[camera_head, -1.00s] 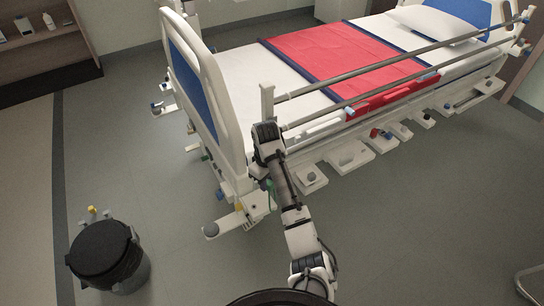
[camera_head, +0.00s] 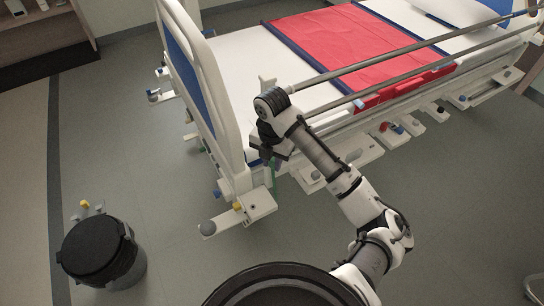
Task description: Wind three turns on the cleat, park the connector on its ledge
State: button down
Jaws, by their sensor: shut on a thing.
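My arm reaches to the near foot corner of the bed, and my gripper (camera_head: 268,153) is at the side of the white footboard (camera_head: 232,150), below the side rail. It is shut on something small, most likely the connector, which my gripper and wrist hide. A green piece (camera_head: 273,172) shows just below the gripper. I cannot make out the cleat or any turns of cord. Several white ledges stick out along the bed's side, one (camera_head: 262,203) at the foot corner. I cannot tell which is the connector's ledge.
The bed (camera_head: 240,65) has a red blanket (camera_head: 345,42) and grey side rails (camera_head: 375,70). Small red and blue items (camera_head: 390,127) sit on a side ledge. A black bin (camera_head: 100,252) stands at the lower left. The floor between bin and bed is clear.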

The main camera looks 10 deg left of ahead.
jog(key=shift+w+d+f, duration=0.1)
jog(key=shift+d+f, duration=0.05)
jog(key=shift+f, duration=0.15)
jog(key=w+d+r, duration=0.3)
jog(key=w+d, duration=0.2)
jog(key=d, duration=0.2)
jog(key=s+a+r+p, duration=0.2)
jog(key=r+p, duration=0.2)
jog(key=r, duration=0.2)
jog(key=s+a+r+p, duration=0.1)
jog(key=a+r+p, duration=0.1)
jog(key=r+p, duration=0.35)
jog(key=a+f+b, duration=0.1)
jog(key=f+b, duration=0.2)
jog(key=f, duration=0.1)
jog(key=s+a+f+b, duration=0.1)
jog(key=f+b, duration=0.3)
jog(key=f, duration=0.1)
jog(key=s+a+f+b, duration=0.1)
jog(key=f+b, duration=0.3)
jog(key=f, duration=0.1)
jog(key=shift+s+a, duration=0.15)
jog(key=shift+a, duration=0.05)
jog(key=shift+r, duration=0.1)
